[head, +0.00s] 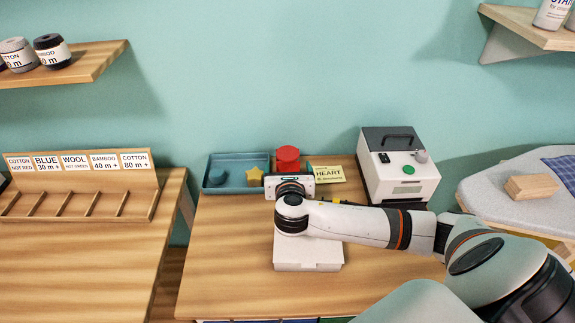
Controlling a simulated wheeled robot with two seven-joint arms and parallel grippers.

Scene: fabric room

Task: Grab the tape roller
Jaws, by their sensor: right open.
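I cannot pick out a tape roller with certainty. Small yellow and dark bits (326,201) show just behind my right forearm, and I cannot tell what they belong to. My right arm comes in from the right over the wooden table (225,265). My right gripper (290,180) is open, above the back middle of the table, in front of a red round block (287,156). Its fingertips are mostly hidden by its own hand. I see nothing held in it. My left gripper is not in view.
A blue tray (209,188) holds a blue piece and a yellow star (255,174). The table's front left is clear.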

